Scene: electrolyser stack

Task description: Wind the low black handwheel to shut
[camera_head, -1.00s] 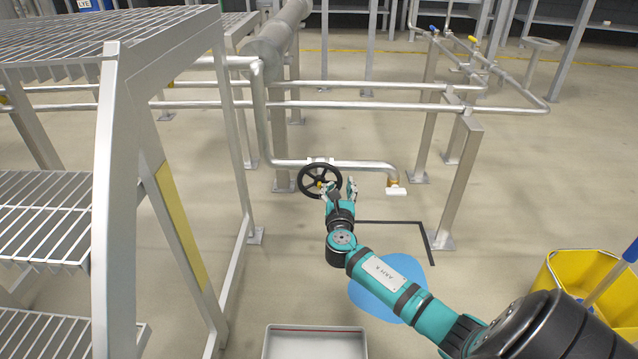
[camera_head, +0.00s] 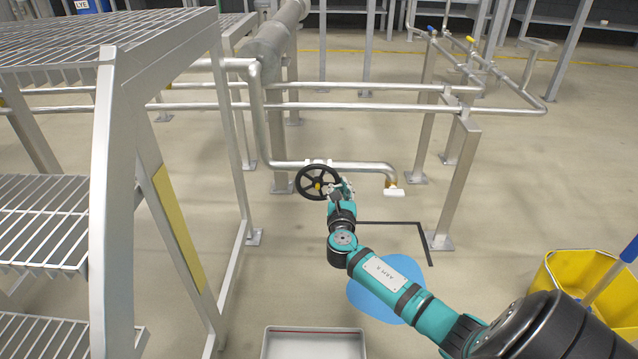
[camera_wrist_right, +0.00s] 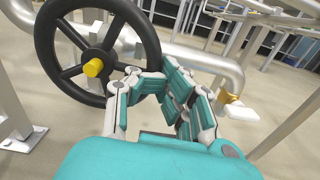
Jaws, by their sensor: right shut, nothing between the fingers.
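The low black handwheel (camera_head: 318,168) has spokes and a yellow hub. It sits on the low silver pipe (camera_head: 357,165) left of the pipe's downturned end. It also fills the upper left of the right wrist view (camera_wrist_right: 42,48), facing the camera. My right gripper (camera_head: 342,187) is at the wheel's lower right rim, shut with nothing in it. In the right wrist view its fingers (camera_wrist_right: 166,84) overlap the lower right rim and hide part of it. I cannot tell whether they touch the rim. My left gripper is not in view.
A grey grated stair frame (camera_head: 105,200) stands at the left. A metal post (camera_head: 455,185) stands right of the wheel, and rails (camera_head: 350,106) run behind it. A yellow bucket (camera_head: 560,275) is at the right. A grey tray (camera_head: 314,328) lies in front.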

